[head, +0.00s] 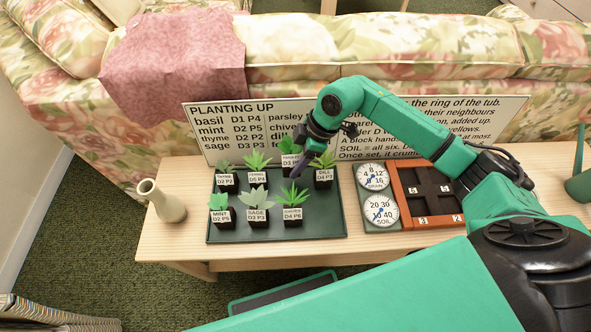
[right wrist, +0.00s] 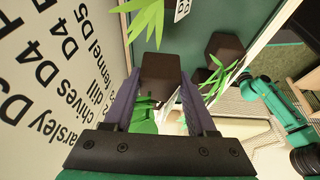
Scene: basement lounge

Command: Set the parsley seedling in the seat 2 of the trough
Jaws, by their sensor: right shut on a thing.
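My right gripper (head: 308,148) is over the back row of the dark green tray (head: 330,226), shut on the parsley seedling (head: 290,162), a leafy plant in a dark block with a white label. The block sits higher in the picture than its neighbours and looks lifted. In the right wrist view the dark block (right wrist: 161,76) is between the purple fingers, with leaves towards the palm. The trough (head: 398,184), reddish brown with dark compartments, stands right of the tray. Small number tags show on its front, partly hard to read; my arm hides its right part. My left gripper is not in view.
Other labelled seedlings stand on the tray; the dill (head: 323,176) is close right of the gripper. Two dials (head: 380,209) stand between tray and trough. A sign (head: 240,150) rises behind. A cream vase (head: 162,202) stands at left on the table.

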